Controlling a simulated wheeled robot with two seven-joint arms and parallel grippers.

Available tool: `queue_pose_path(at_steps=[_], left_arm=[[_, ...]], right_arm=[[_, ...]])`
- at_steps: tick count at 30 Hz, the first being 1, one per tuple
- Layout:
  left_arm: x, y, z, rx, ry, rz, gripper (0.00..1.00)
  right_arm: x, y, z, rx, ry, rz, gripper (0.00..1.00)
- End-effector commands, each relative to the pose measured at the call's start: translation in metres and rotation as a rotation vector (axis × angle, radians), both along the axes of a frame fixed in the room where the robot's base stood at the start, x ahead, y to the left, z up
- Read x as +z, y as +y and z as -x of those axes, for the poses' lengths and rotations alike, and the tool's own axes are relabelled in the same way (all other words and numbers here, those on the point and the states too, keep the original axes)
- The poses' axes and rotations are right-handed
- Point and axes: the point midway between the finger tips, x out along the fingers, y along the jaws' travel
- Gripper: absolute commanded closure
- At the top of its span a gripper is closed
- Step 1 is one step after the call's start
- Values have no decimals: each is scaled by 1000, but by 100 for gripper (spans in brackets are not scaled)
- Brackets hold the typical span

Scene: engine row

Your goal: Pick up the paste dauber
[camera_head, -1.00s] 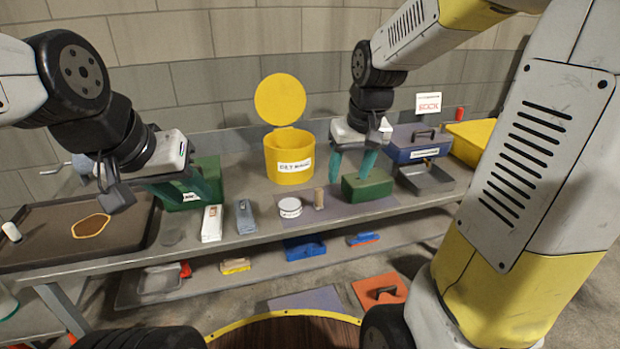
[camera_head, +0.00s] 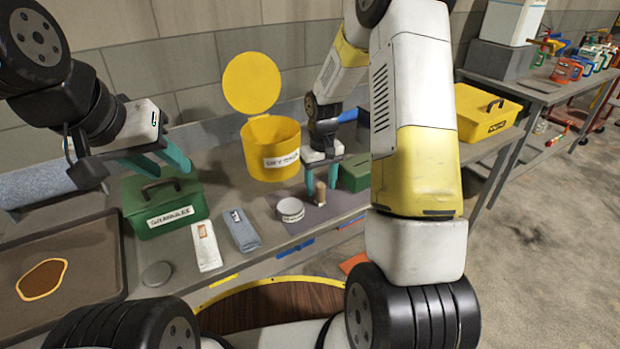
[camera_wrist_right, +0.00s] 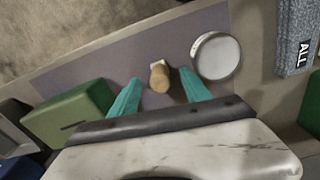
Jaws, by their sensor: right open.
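The paste dauber, a small upright piece with a tan round handle (camera_head: 320,193), stands on the grey mat; it also shows in the right wrist view (camera_wrist_right: 160,76). My right gripper (camera_head: 322,183) is open just above and around it; in the right wrist view its teal fingers (camera_wrist_right: 160,95) lie to either side of the dauber, with the handle between them. I cannot tell whether they touch it. A round white-lidded tin (camera_head: 290,209) sits close beside the dauber. My left gripper (camera_head: 163,166) is open and empty above the green case.
A green case (camera_head: 165,215) stands left, near a dark tray (camera_head: 80,255). A yellow bin with raised lid (camera_head: 271,150) stands behind the tin. A green block (camera_wrist_right: 70,115) lies on the mat's other side. White and blue packets (camera_head: 240,230) lie near the front edge.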

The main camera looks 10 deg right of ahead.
Motion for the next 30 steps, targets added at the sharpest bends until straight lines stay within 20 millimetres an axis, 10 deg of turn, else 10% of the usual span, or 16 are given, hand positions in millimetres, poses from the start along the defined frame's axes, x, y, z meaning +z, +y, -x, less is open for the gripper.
queue_pose_path(at_steps=[17,25,30], left_arm=[[0,0,0,0,0,0,64],[0,0,0,0,0,0,64],[0,0,0,0,0,0,64]], right_arm=[[-44,0,-1,-1,0,0,44],[-44,0,-1,-1,0,0,97],[-44,0,-1,-1,0,0,100]])
